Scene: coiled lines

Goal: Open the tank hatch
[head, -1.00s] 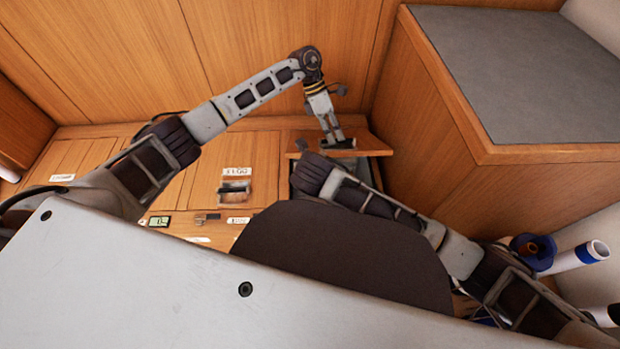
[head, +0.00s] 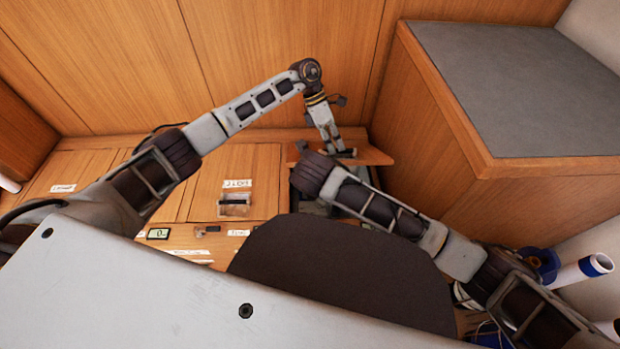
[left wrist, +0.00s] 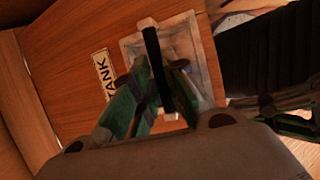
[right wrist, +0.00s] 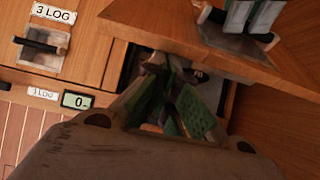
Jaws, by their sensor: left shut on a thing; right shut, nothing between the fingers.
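The tank hatch (head: 372,151) is a wooden panel, raised and tilted above a dark opening (right wrist: 140,68). Its TANK label (left wrist: 103,75) and pale recessed plate with a black bar handle (left wrist: 152,45) show in the left wrist view. My left gripper (head: 342,153) is shut on the handle; its green-padded fingers (left wrist: 160,80) sit either side of the bar. My right gripper (right wrist: 172,72) is shut and empty, its fingertips at the opening beside the hatch's raised edge. In the head view my right arm and a dark part of me hide the right gripper.
A LOG hatch (head: 207,190) with its own recessed handle (right wrist: 40,48) lies closed to the left. A small display (right wrist: 76,100) is in front. A tall grey-topped cabinet (head: 530,80) stands close on the right, with a wooden wall (head: 270,40) behind.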

